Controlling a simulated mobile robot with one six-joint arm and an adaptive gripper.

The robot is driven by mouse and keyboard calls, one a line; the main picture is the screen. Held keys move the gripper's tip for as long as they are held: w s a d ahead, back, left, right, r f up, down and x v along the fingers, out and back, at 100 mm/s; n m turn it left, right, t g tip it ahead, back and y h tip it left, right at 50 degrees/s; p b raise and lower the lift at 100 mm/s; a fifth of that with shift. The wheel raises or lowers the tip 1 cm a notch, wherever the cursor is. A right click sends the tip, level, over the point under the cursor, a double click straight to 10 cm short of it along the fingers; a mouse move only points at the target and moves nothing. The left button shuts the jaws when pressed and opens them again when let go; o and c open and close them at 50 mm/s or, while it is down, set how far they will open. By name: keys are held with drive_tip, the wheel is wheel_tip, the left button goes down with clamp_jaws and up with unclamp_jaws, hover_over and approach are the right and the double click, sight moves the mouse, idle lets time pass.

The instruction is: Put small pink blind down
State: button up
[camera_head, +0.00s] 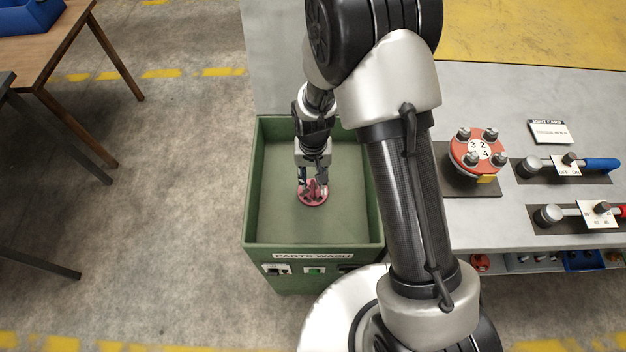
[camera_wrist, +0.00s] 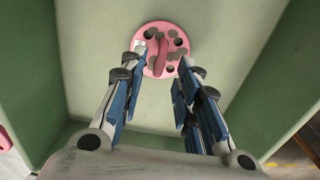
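The small pink blind (camera_head: 313,197) is a round disc with several holes and a raised grip across its middle. It lies in the green parts wash bin (camera_head: 249,205), apparently flat on the bin's floor. It also shows at the top of the wrist view (camera_wrist: 157,68), with a small white tag on its left side. My gripper (camera_head: 312,182) is inside the bin over the blind. In the wrist view my gripper (camera_wrist: 167,75) is open, its blue-padded fingers wide apart on either side of the grip. Neither finger visibly presses on it. Exact fingertip height is hard to tell.
A grey bench (camera_head: 500,218) to the right carries a red bolted flange (camera_head: 477,148) and two lever valves (camera_head: 570,166). A joint card (camera_head: 549,132) lies behind them. A wooden table (camera_head: 40,45) stands at far left. The floor left of the bin is clear.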

wheel_tip(320, 180, up, 8)
drive_tip(key=p, duration=0.2)
wheel_tip(320, 180, up, 9)
drive_tip(key=t, duration=0.1)
hover_over(313, 184)
drive_tip(key=d, duration=0.3)
drive_tip(key=s+d+r+t, duration=0.1)
drive_tip(key=s+d+r, duration=0.2)
drive_tip(key=s+r, duration=0.35)
drive_tip(key=s+d+r+t, duration=0.1)
drive_tip(key=s+d+r, duration=0.2)
drive_tip(key=s+r, duration=0.3)
drive_tip(key=s+d+r+t, duration=0.1)
drive_tip(key=s+d+r, duration=0.2)
drive_tip(key=s+r, duration=0.2)
drive_tip(key=shift+s+d+r+t, duration=0.3)
drive_tip(key=shift+s+r, duration=0.05)
drive_tip(key=shift+s, duration=0.85)
drive_tip(key=shift+a, duration=0.15)
